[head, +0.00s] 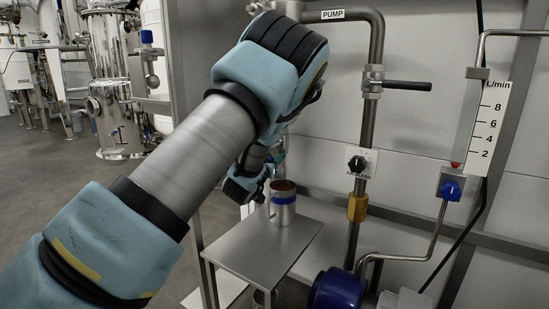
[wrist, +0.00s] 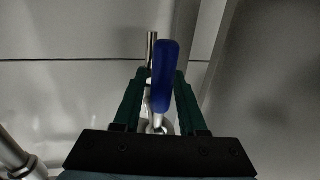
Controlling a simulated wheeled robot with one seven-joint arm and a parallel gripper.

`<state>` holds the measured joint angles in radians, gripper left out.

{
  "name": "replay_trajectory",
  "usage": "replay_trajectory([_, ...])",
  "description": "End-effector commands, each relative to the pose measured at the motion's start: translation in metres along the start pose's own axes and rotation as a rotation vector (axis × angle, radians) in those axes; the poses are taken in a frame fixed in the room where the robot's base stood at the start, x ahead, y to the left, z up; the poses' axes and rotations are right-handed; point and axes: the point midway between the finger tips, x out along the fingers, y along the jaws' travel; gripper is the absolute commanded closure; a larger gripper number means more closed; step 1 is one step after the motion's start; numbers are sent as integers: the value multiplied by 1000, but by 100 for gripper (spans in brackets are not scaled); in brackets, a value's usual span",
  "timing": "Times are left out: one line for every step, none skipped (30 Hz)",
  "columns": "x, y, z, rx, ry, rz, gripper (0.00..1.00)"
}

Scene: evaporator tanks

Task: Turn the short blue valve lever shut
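A short blue lever (wrist: 166,75) stands upright in the wrist view, on a pale metal stem and round fitting. My gripper (wrist: 161,73) has its two dark green fingers on either side of the lever. A small gap shows on the lever's left; on its right the finger looks very close, and I cannot tell if it touches. The gripper looks open around the lever. In the head view my arm hides most of the gripper and this lever.
A steel side table (head: 262,254) holds a metal cup with a blue band (head: 283,203). A vertical pump pipe with a black-handled valve (head: 405,86) and a flow gauge (head: 490,122) with a blue knob (head: 452,188) stand on the right. Steel tanks stand back left.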

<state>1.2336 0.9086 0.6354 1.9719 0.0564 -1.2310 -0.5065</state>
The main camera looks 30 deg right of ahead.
Motion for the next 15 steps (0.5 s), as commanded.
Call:
replay_trajectory([0,0,0,0,0,0,66])
replay_trajectory([0,0,0,0,0,0,69])
replay_trajectory([0,0,0,0,0,0,74])
replay_trajectory([0,0,0,0,0,0,77])
replay_trajectory([0,0,0,0,0,0,80])
replay_trajectory([0,0,0,0,0,0,85])
replay_trajectory([0,0,0,0,0,0,88])
replay_trajectory([0,0,0,0,0,0,92])
replay_trajectory([0,0,0,0,0,0,96])
replay_trajectory([0,0,0,0,0,0,100])
replay_trajectory([0,0,0,0,0,0,100])
replay_trajectory([0,0,0,0,0,0,100])
replay_trajectory([0,0,0,0,0,0,100])
replay_trajectory([0,0,0,0,0,0,100])
replay_trajectory([0,0,0,0,0,0,100])
